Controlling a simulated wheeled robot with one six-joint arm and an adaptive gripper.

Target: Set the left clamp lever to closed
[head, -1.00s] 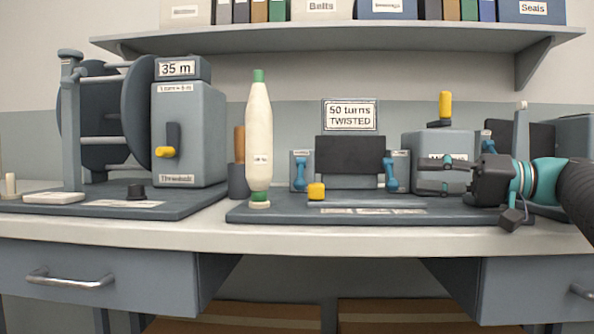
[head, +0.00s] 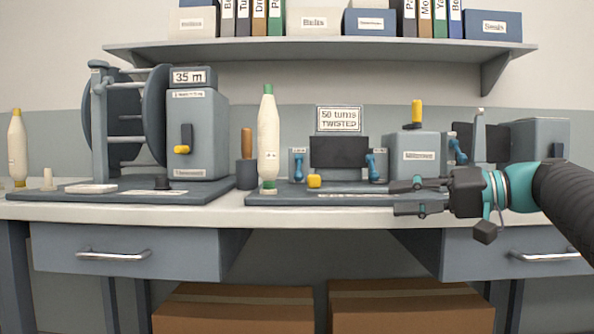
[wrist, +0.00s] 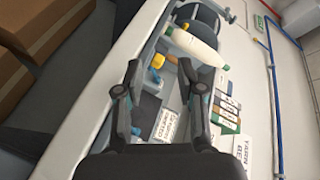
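The left clamp lever (head: 298,168) is a small blue lever on a grey plate at the left side of a dark panel (head: 339,152). It stands roughly upright in the head view. A matching blue lever (head: 374,168) is at the panel's right side. My gripper (head: 405,198) is open and empty, in front of the bench fixture, to the right of both levers and pointing left. In the wrist view my open fingers (wrist: 160,70) frame a yellow knob (wrist: 157,61) and a small blue part (wrist: 155,77), which looks like the left lever.
A white bobbin (head: 268,143) with green ends stands left of the left lever. A yellow knob (head: 314,181) sits low in front of the levers. A grey box (head: 411,160) with a yellow handle stands behind my gripper. A shelf (head: 320,48) runs above.

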